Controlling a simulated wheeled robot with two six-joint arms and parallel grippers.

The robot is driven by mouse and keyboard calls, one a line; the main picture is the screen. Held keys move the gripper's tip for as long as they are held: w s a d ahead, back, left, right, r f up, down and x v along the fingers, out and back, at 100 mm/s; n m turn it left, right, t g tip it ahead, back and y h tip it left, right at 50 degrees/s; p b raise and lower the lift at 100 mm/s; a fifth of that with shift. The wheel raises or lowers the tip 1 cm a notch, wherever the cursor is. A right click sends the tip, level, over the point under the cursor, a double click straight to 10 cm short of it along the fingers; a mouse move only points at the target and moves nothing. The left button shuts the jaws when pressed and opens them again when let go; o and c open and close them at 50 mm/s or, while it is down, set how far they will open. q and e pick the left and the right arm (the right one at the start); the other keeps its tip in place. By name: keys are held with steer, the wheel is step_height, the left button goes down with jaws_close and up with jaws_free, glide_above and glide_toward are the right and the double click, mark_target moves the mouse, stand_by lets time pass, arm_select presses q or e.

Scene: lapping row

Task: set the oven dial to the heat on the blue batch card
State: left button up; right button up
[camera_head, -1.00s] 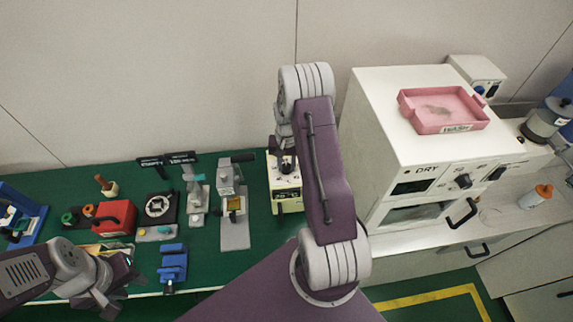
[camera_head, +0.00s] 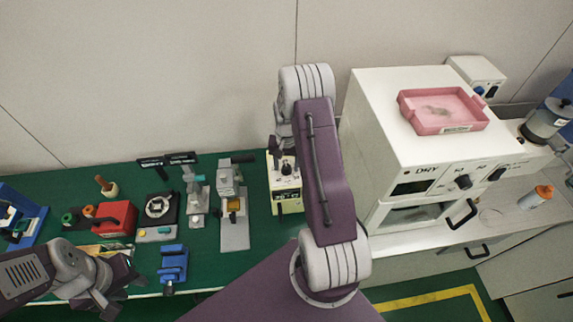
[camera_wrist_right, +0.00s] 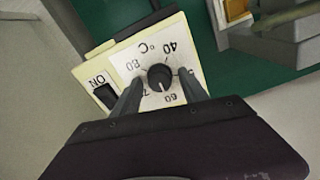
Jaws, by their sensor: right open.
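A cream box with a black dial (camera_wrist_right: 160,77) shows in the right wrist view. Its upside-down scale reads °C, with 40, 60 and 80 legible. A faint mark on the dial seems to face 60, but I cannot be sure. My right gripper (camera_wrist_right: 160,82) is open, one finger on each side of the dial; contact is unclear. In the head view this cream box (camera_head: 288,203) stands at the bench's right end. The white oven marked DRY (camera_head: 386,120) stands further right, with black knobs (camera_head: 463,181). My left gripper (camera_head: 120,288) is at lower left, jaws unclear. I cannot make out a blue batch card.
The green bench (camera_head: 205,262) holds a red box (camera_head: 118,217), a blue vise (camera_head: 173,262) and a grey stand (camera_head: 234,232). A pink tray (camera_head: 440,126) lies on the oven. An ON switch (camera_wrist_right: 104,96) sits beside the dial scale. An orange-capped bottle (camera_head: 536,198) stands at right.

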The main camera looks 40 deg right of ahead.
mark_target(287, 167)
steer(key=shift+w+r, duration=0.1)
steer(key=shift+r, duration=0.2)
step_height(287, 167, up, 8)
steer(key=shift+b, duration=0.95)
steer(key=shift+r, duration=0.2)
